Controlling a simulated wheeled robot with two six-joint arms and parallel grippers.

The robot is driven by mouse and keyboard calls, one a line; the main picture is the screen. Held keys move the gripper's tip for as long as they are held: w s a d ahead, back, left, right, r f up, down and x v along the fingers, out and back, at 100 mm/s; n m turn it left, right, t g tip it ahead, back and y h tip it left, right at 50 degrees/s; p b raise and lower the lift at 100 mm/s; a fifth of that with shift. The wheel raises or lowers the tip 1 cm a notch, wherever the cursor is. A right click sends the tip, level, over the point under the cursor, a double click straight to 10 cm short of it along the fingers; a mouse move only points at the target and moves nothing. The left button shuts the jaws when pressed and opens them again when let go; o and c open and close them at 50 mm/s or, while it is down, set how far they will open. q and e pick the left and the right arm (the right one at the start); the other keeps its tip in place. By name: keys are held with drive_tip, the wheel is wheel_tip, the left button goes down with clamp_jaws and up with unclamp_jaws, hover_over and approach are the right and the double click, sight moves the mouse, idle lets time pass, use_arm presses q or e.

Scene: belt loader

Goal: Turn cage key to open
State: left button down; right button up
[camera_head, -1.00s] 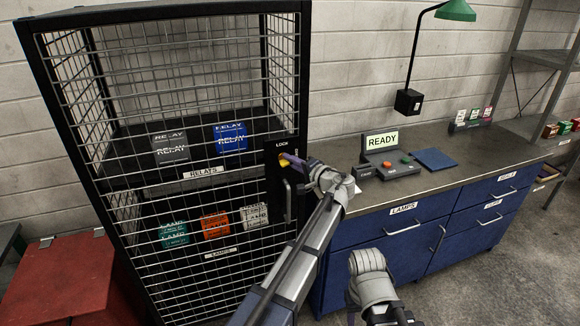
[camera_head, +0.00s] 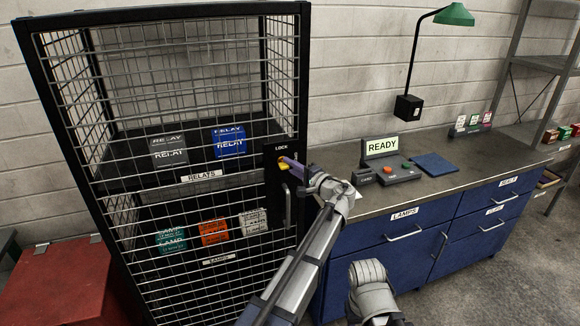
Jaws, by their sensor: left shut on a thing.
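The cage (camera_head: 284,75) is a tall black wire-mesh cabinet at the left, and its door is shut. A black lock plate (camera_head: 272,184) marked LOCK sits on its right edge. The yellow key (camera_head: 284,165) is in the lock. My left gripper (camera_head: 289,164) is shut on the key, with its arm reaching up from the bottom middle. The gripper hides part of the key, so its exact angle is hard to tell. My right arm shows at the bottom, but its gripper is out of the picture.
A black door handle (camera_head: 288,205) stands just below the lock. Grey and blue relay boxes (camera_head: 229,140) and lamp boxes (camera_head: 213,231) sit on the cage shelves. A blue workbench (camera_head: 395,258) with a READY display (camera_head: 381,146) stands right. A red box (camera_head: 62,285) is at lower left.

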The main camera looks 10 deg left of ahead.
use_arm(q)
drive_tip(key=c, duration=0.9)
unclamp_jaws()
drive_tip(key=v, duration=0.7)
drive_tip(key=shift+s+d+f, duration=0.1)
drive_tip(key=shift+s+d, duration=0.15)
drive_tip(key=shift+d, duration=0.05)
